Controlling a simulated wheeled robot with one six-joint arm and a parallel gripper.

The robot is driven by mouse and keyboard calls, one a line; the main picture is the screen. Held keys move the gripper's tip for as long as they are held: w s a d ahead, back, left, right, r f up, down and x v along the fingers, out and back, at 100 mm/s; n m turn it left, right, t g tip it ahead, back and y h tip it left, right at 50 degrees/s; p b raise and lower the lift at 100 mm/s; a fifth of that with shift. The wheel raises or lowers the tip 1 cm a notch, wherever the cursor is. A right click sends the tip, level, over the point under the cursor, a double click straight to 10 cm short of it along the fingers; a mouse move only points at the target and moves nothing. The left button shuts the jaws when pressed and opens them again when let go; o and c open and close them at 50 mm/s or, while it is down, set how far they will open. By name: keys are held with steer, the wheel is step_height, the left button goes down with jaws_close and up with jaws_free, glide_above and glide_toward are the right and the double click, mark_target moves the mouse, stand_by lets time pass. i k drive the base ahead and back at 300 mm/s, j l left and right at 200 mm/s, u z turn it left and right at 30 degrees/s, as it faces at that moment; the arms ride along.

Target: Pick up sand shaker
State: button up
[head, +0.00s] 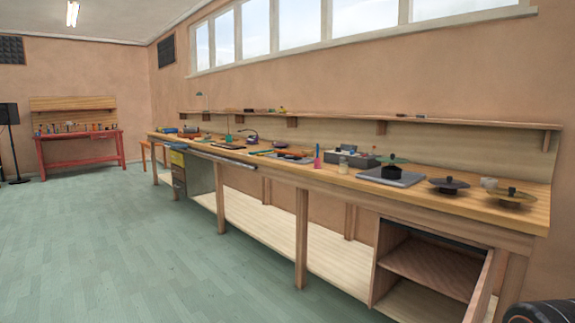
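A small pale jar (343,166) stands upright on the long wooden workbench (450,200), right of the middle of the view. It may be the sand shaker, but it is too small to tell for sure. A pink and blue upright bottle-like thing (317,158) stands just left of it.
A grey mat (405,181) with a dark block (391,172) lies right of the jar. Disc-shaped things (449,186) stand farther right. A grey box (352,157) is behind the jar. An open cabinet (425,270) is below. The green floor (140,240) in front is clear.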

mark_target(343, 161)
steer(key=i+j+u, duration=0.35)
steer(key=i, duration=0.35)
steer(key=i+u, duration=0.4)
steer(key=i, duration=0.25)
